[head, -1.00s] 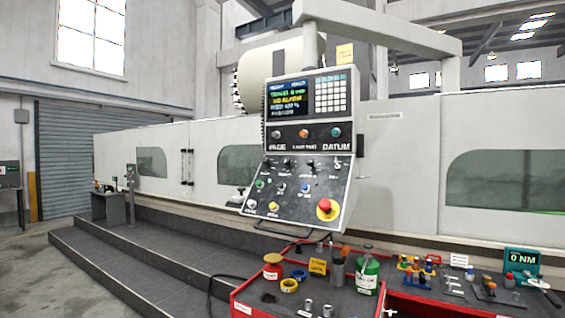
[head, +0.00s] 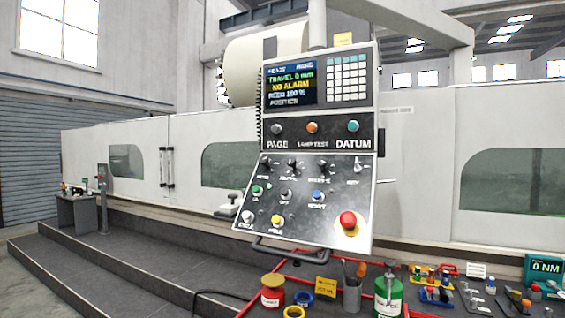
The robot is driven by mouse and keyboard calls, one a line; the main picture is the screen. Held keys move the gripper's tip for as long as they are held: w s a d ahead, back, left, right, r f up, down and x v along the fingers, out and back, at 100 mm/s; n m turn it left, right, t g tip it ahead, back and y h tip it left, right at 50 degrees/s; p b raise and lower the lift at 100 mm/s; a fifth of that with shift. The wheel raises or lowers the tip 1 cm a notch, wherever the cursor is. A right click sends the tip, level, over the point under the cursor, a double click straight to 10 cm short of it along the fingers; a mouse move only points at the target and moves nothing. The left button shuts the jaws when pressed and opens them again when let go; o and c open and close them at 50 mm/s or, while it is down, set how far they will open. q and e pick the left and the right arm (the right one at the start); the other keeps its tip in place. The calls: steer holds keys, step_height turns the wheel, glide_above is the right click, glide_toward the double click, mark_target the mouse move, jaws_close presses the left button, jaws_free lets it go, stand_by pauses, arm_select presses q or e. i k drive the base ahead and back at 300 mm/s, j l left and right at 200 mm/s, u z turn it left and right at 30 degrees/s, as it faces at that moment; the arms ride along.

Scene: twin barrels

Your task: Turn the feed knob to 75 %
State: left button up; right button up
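The control panel (head: 305,200) hangs in the middle of the head view. Its screen (head: 291,86) reads TRAVEL 0 mm, NO ALARM and what looks like FEED 100 %. Three small dark knobs sit in the upper row of the sloped lower face: a left knob (head: 265,162), a middle knob (head: 293,166) and a right knob (head: 322,168). Their labels are too blurred to read, so I cannot tell which is the feed knob. Neither of my grippers is in view.
A red emergency button (head: 348,220) is at the panel's lower right, and a key switch (head: 357,166) above it. A handle bar (head: 290,252) runs below the panel. A red-edged bench with a green can (head: 389,292) and a red jar (head: 272,290) stands in front.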

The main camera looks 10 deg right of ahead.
mark_target(291, 161)
steer(key=i+l, duration=0.1)
steer(key=i, duration=0.3)
steer(key=i+l, duration=0.1)
steer(key=i, duration=0.25)
steer(key=i+l, duration=0.45)
steer(key=l, duration=0.15)
steer(key=u, duration=0.05)
